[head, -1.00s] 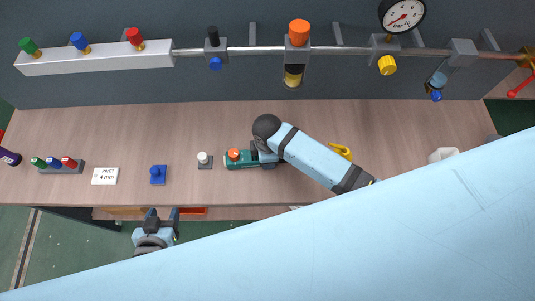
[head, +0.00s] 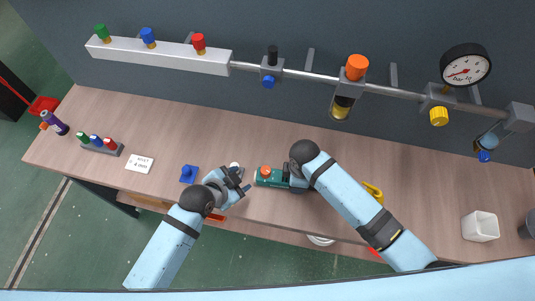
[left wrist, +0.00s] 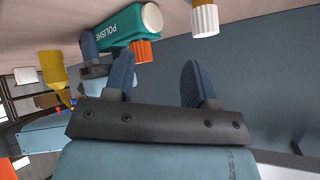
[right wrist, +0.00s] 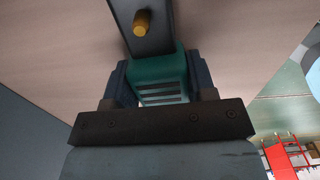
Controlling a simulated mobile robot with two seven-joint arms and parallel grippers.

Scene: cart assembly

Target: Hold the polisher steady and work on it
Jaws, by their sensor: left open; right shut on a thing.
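The polisher (head: 271,178) is a teal tool with an orange knob (head: 265,171) and lies on the bench. My right gripper (right wrist: 160,85) is shut on its body, which shows slatted vents in the right wrist view (right wrist: 163,92). My left gripper (head: 243,181) is open and empty, just left of the polisher's knob end. In the left wrist view the polisher (left wrist: 122,28) and its orange knob (left wrist: 143,50) lie beyond my open fingers.
A blue fitting (head: 188,173), a white label card (head: 140,164) and a rack of coloured plugs (head: 101,146) are left on the bench. A yellow object (head: 374,191) is beside my right arm. A white cup (head: 480,226) stands right. A pipe with valves and a gauge (head: 466,65) runs behind.

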